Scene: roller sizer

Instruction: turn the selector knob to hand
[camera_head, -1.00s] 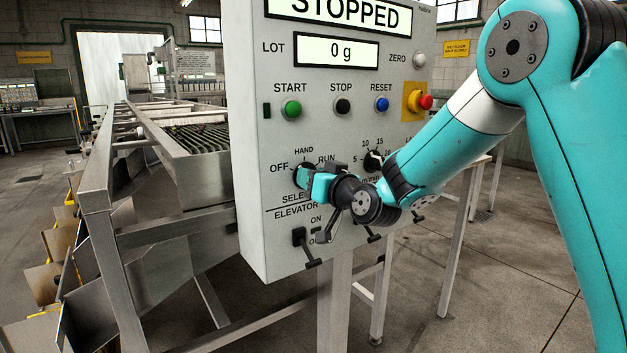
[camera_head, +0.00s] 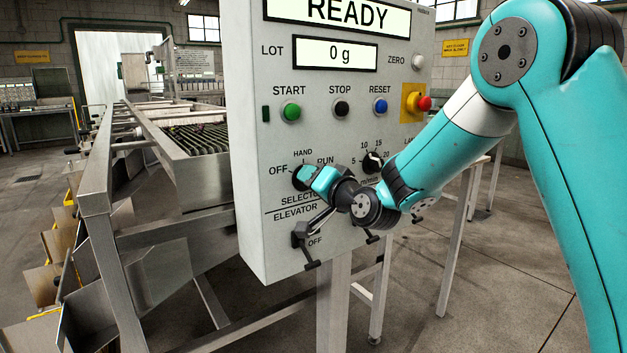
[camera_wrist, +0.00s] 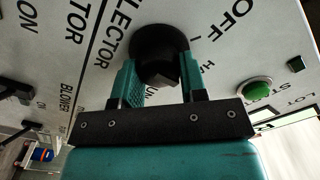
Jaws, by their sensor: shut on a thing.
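The black selector knob (camera_head: 298,178) is on the lower left of the control panel, below the HAND label and between OFF and RUN. My gripper (camera_head: 308,177) is at the knob and covers part of it and of the SELECTOR label. In the wrist view the round black knob (camera_wrist: 158,42) shows, with its grip between the two teal fingers of my gripper (camera_wrist: 160,76). The fingers are shut on the grip and tilted relative to the panel lettering. I cannot tell exactly which mark the knob points to. The panel display (camera_head: 338,14) reads READY.
Above are a green START button (camera_head: 291,112), black STOP button (camera_head: 342,109), blue RESET button (camera_head: 380,105) and red stop button (camera_head: 424,103). An ELEVATOR switch (camera_head: 300,236) sits close below my gripper. A speed dial (camera_head: 373,162) is at the right.

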